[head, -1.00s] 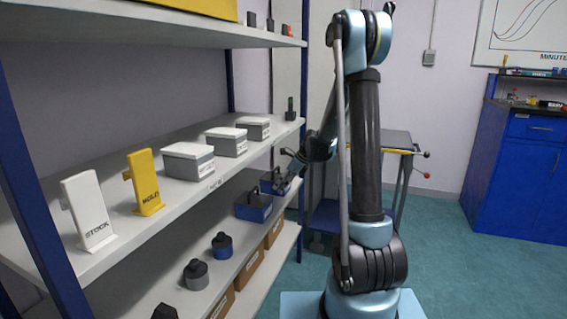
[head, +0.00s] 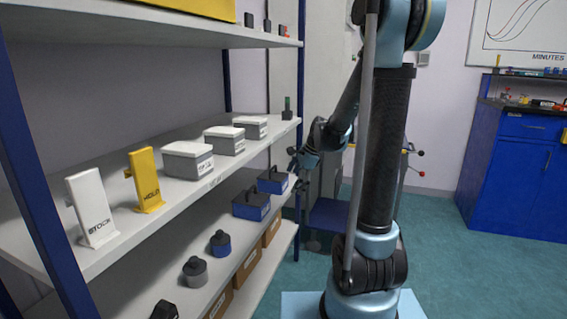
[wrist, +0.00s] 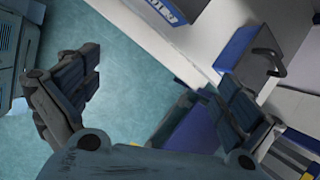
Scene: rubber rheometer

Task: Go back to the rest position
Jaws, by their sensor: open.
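My gripper (wrist: 160,95) is open and empty in the wrist view, with its fingers wide apart over the floor and the shelf edge. In the head view my gripper (head: 297,172) is small and partly hard to make out, just right of the middle shelf's far end. A blue box with a black handle (wrist: 238,48) shows beside the right finger in the wrist view. In the head view this looks like the far blue box (head: 273,182) on the lower shelf.
The shelf rack with a blue post (head: 303,90) stands at left. Its middle shelf holds a white STOCK stand (head: 90,205), a yellow MOLD stand (head: 146,178) and several grey lidded boxes. A blue cabinet (head: 515,175) stands at right. Open floor (head: 440,235) lies between.

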